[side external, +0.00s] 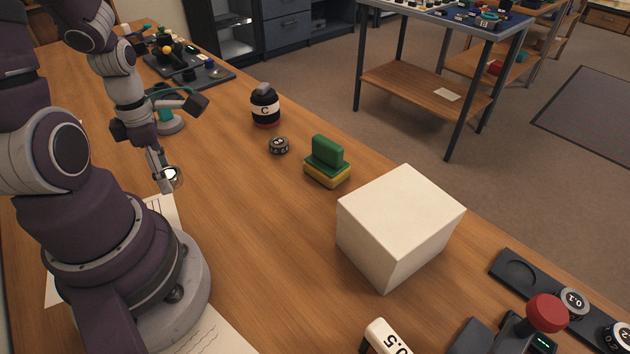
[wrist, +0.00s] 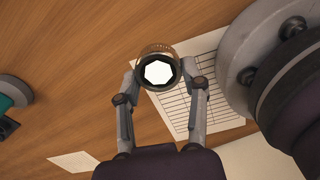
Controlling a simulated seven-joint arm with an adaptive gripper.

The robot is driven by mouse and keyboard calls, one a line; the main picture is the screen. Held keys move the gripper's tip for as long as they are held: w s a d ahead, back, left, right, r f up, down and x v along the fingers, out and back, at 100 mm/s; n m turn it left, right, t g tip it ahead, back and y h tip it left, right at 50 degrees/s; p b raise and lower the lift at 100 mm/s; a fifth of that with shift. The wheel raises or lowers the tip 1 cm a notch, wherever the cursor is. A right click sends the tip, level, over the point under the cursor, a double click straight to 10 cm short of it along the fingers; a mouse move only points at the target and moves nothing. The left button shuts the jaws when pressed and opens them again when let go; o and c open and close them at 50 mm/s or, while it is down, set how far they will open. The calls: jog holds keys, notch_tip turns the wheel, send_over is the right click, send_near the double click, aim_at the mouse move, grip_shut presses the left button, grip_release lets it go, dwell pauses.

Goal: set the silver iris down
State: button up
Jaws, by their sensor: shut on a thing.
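The silver iris (wrist: 158,71) is a short round ring with a dark inner rim and a bright many-sided opening. My gripper (wrist: 158,82) is shut on it, with one finger on each side of the ring in the wrist view. In the side external view the silver iris (side external: 173,176) shows at the fingertips of my gripper (side external: 165,178), near my base. It appears over the wooden table (side external: 230,230), close to a printed sheet (wrist: 205,95). I cannot tell how high above the surface it is.
A black jar marked C (side external: 265,106), a small dark dial (side external: 278,146), a green and yellow block (side external: 327,165) and a large white box (side external: 400,225) stand on the table to the right. Bare wood lies between them and my gripper.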

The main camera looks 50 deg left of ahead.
jog(key=shift+s+a+f+n, duration=0.1)
jog(key=shift+s+a+n, duration=0.15)
jog(key=shift+s+n, duration=0.2)
send_over(188, 150)
jog(key=shift+s+d+f, duration=0.15)
jog(key=shift+f, duration=0.65)
jog(key=shift+a+f, duration=0.2)
jog(key=shift+a, duration=0.05)
jog(key=shift+f, duration=1.55)
jog(key=shift+f, duration=0.1)
jog(key=o, duration=1.1)
jog(key=shift+o, duration=0.2)
